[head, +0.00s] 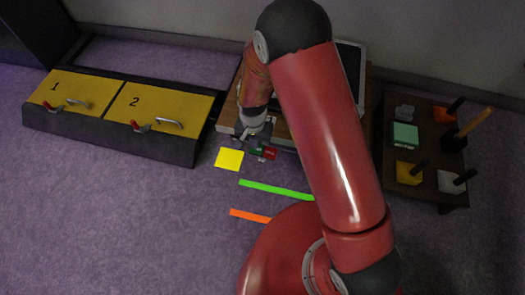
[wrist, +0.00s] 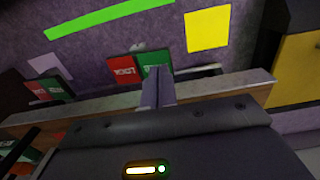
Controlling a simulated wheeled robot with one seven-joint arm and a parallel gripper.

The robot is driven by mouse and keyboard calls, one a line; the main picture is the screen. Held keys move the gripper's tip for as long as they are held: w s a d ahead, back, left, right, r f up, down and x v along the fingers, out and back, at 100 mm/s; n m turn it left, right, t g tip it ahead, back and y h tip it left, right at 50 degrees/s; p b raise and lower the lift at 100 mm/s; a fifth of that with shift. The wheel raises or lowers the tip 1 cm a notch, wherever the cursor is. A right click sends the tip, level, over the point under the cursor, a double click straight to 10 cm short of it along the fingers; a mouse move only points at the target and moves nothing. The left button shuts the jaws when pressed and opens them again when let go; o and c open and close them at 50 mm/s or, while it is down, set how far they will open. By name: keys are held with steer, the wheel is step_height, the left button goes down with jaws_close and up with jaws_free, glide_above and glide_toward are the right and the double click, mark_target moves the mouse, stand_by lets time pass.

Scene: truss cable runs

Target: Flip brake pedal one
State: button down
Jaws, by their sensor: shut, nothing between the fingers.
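A small pedal with a red half marked LOCK (wrist: 121,70) and a green half (wrist: 156,60) shows low by the wooden cart edge in the wrist view. It also shows in the head view, its red half (head: 270,154) right of its green half (head: 257,151). A second red and green pair (wrist: 37,90) is at the left of the wrist view. I see no number on either. My gripper (head: 242,137) is shut and empty at the cart's front left corner. In the wrist view its fingertips (wrist: 157,72) overlap the green half; I cannot tell whether they touch.
The wooden cart (head: 222,119) stands against the wall, partly behind my arm. Left is a black box with yellow panels 1 (head: 75,88) and 2 (head: 160,103), with red latches and handles. A dark table (head: 455,200) with blocks stands right. The floor has yellow, green and orange markings.

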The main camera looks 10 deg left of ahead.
steer(key=shift+f+b, duration=0.65)
steer(key=shift+f, duration=0.25)
steer(key=shift+r, duration=0.1)
stand_by(0.3)
steer(key=shift+r+p, duration=2.35)
steer(key=shift+r, duration=1.1)
steer(key=shift+r, duration=0.1)
steer(key=d+r+t+p, duration=0.1)
steer(key=d+r, duration=0.3)
steer(key=r, duration=0.5)
steer(key=d+r+t+y+p, duration=0.1)
steer(key=d+r+p, duration=0.1)
steer(key=d+r, duration=0.5)
steer(key=d+r+t+p, duration=0.1)
steer(key=d+r, duration=0.1)
steer(key=r, duration=0.9)
steer(key=s+d+r+n+t+h+p, duration=0.1)
steer(key=s+d+r+t+p, duration=0.1)
steer(key=s+d+r, duration=1.1)
step_height(320, 180, up, 2)
steer(key=shift+s+r+t+p, duration=0.2)
steer(key=shift+s+t+p, duration=0.1)
steer(key=shift+s+p, duration=0.5)
